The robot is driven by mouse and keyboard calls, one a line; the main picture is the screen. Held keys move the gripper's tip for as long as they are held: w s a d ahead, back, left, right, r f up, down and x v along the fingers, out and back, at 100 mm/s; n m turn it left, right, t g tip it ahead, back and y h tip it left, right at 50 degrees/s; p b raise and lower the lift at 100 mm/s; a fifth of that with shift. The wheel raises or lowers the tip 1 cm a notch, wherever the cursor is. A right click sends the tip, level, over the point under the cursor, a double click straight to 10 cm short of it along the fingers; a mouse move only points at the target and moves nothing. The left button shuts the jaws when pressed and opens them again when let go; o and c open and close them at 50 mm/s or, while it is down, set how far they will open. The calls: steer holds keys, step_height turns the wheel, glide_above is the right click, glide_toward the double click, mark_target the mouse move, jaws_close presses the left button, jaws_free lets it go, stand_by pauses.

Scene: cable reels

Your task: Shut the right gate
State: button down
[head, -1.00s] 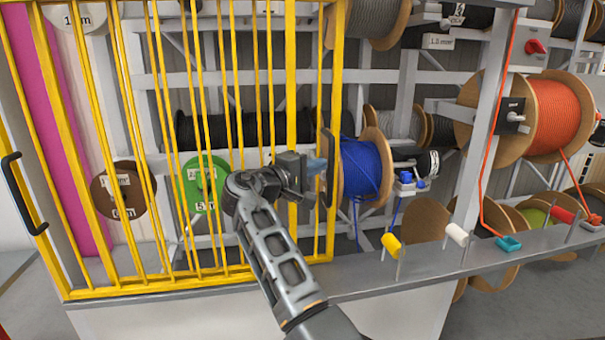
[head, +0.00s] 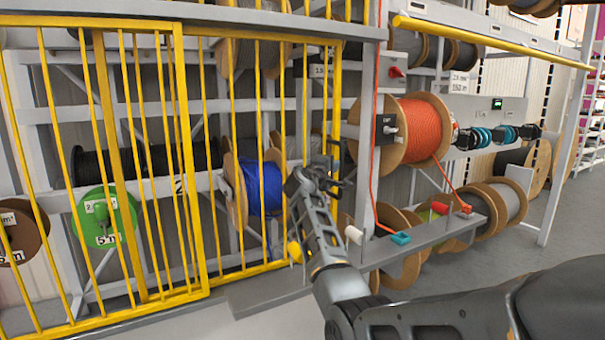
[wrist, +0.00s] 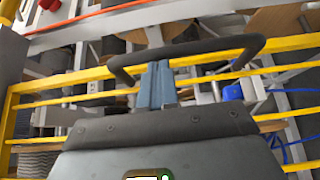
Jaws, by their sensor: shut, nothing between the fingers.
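The right gate (head: 337,100) is a yellow barred panel standing in front of the rack, with the blue cable reel (head: 262,188) behind its bars. A gap shows between its right edge and the grey upright to the right. My gripper (head: 329,168) is at the gate's right edge. In the wrist view, the gate's black bar handle (wrist: 205,48) spans across the top of the gripper. The shut blue-grey fingers (wrist: 155,85) reach up to the bar, with yellow gate rails beyond. I cannot tell whether they touch the handle. Part of the handle is hidden in the head view.
Another yellow barred panel (head: 180,120) stands on the left, in front of a green reel (head: 103,214). An orange cable reel (head: 415,132) sits right of the gate. A grey ledge (head: 440,232) with small coloured parts juts out below it. Open floor lies at the right.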

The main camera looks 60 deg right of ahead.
steer(key=s+d+b, duration=0.2)
steer(key=s+d, duration=0.6)
steer(key=d, duration=0.4)
steer(key=shift+s+d, duration=0.35)
steer(key=shift+s, duration=0.05)
